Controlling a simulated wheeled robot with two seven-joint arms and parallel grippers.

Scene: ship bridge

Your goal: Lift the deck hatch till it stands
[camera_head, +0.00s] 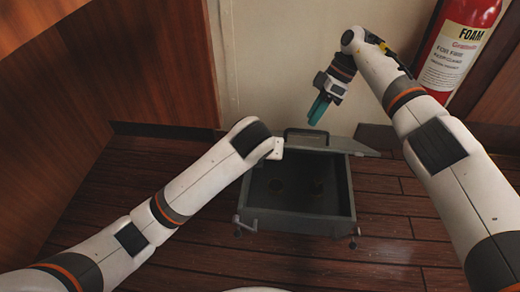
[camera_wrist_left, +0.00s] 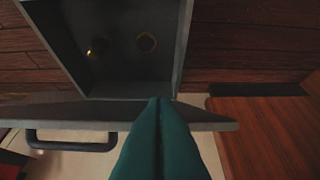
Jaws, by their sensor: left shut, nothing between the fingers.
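The deck hatch frame (camera_head: 348,190) is a grey box set in the floor, its dark inside uncovered. Its grey lid (camera_head: 352,147) is raised at the far side, seen nearly edge-on and steep; I cannot tell its exact angle. Its bar handle (camera_head: 305,133) is on the wall side. In the left wrist view the lid (camera_wrist_left: 60,112) and handle (camera_wrist_left: 70,145) show below the frame. My left gripper (camera_wrist_left: 160,100) is shut and empty, its teal tips at the lid; contact is unclear. In the head view it is hidden. My right gripper (camera_head: 316,112) hangs above and behind the lid, its jaw opening unclear.
A cream wall (camera_head: 275,70) stands close behind the hatch. A red foam extinguisher (camera_head: 458,50) is at the right, near my right arm. A wooden panel (camera_head: 140,70) is at the left. Bare plank floor (camera_head: 390,260) lies in front of the hatch.

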